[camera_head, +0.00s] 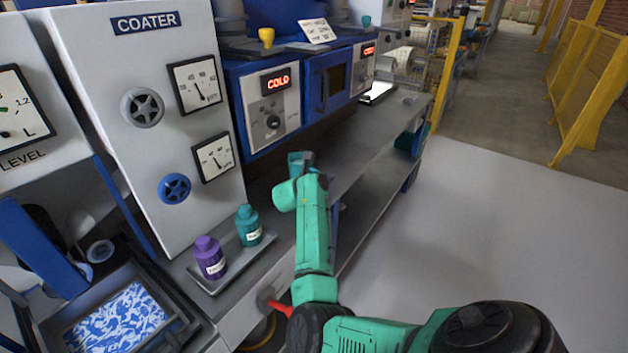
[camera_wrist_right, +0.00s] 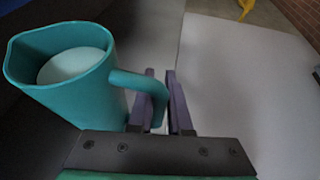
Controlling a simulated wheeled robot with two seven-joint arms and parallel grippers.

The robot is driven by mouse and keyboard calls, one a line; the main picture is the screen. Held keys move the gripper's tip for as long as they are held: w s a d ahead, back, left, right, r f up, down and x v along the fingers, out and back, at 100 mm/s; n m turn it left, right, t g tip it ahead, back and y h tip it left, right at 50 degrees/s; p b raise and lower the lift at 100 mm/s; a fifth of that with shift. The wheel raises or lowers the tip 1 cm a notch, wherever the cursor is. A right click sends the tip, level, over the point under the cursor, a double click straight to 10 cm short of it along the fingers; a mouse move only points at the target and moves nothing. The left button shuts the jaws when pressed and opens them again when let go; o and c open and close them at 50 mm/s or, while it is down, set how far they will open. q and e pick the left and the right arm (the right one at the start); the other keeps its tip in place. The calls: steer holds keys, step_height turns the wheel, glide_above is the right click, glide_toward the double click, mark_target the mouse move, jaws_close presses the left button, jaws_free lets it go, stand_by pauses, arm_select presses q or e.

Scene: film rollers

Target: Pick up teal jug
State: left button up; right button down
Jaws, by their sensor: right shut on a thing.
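The teal jug (camera_wrist_right: 95,98) fills the left of the right wrist view, upright or nearly so, with a pale teal round surface inside its rim. My right gripper (camera_wrist_right: 167,102) is shut on the jug's handle, with one finger on each side of it. In the head view the jug (camera_head: 295,160) shows small beside the counter, just beyond my green right arm, which hides part of it. The right gripper (camera_head: 307,158) is mostly hidden there by the wrist. I cannot tell whether the jug's base touches anything. My left gripper is not in view.
A purple bottle (camera_head: 210,257) and a teal bottle (camera_head: 248,226) stand in a grey tray (camera_head: 207,286) left of my arm. The coater panel (camera_head: 150,110) and blue oven units (camera_head: 270,105) rise behind. A long grey counter (camera_head: 375,135) runs back; open floor (camera_head: 490,230) lies right.

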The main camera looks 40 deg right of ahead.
steer(key=shift+w+r, duration=0.1)
steer(key=shift+r, duration=0.4)
step_height(320, 180, up, 19)
steer(key=b, duration=0.2)
steer(key=shift+f, duration=0.1)
stand_by(0.4)
